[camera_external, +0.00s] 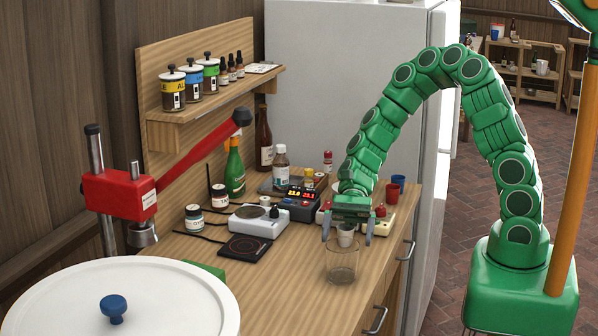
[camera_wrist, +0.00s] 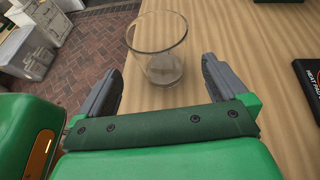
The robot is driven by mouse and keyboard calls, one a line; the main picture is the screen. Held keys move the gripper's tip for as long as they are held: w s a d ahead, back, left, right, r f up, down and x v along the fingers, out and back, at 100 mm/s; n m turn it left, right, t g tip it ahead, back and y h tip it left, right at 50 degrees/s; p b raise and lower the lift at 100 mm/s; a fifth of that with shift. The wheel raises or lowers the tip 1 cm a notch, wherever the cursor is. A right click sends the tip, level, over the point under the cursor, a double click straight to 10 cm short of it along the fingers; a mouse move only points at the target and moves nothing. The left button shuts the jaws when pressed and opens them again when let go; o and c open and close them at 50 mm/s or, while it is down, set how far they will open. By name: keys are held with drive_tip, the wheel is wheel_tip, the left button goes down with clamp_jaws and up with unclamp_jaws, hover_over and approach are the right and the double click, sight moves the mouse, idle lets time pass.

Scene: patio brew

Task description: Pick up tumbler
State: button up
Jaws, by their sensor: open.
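The tumbler is a clear, empty-looking glass (camera_external: 342,268) standing upright on the wooden counter near its front edge. In the wrist view the tumbler (camera_wrist: 163,40) is at top centre, just beyond the fingertips and roughly centred between them. My gripper (camera_external: 347,236) points down in the external view, above and slightly behind the tumbler's rim. My gripper (camera_wrist: 162,75) is open, with two grey fingers spread wide and nothing held. I cannot tell whether the fingers overlap the tumbler in depth.
A scale (camera_external: 258,221), a dark heat pad (camera_external: 245,247), a red-display device (camera_external: 299,203) and bottles stand to the left. A red cup (camera_external: 392,193) is behind.

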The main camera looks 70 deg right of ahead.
sight(339, 269)
drive_tip(key=shift+x, duration=3.95)
drive_tip(key=shift+r, duration=0.1)
drive_tip(key=c, duration=1.1)
drive_tip(key=shift+o, duration=0.2)
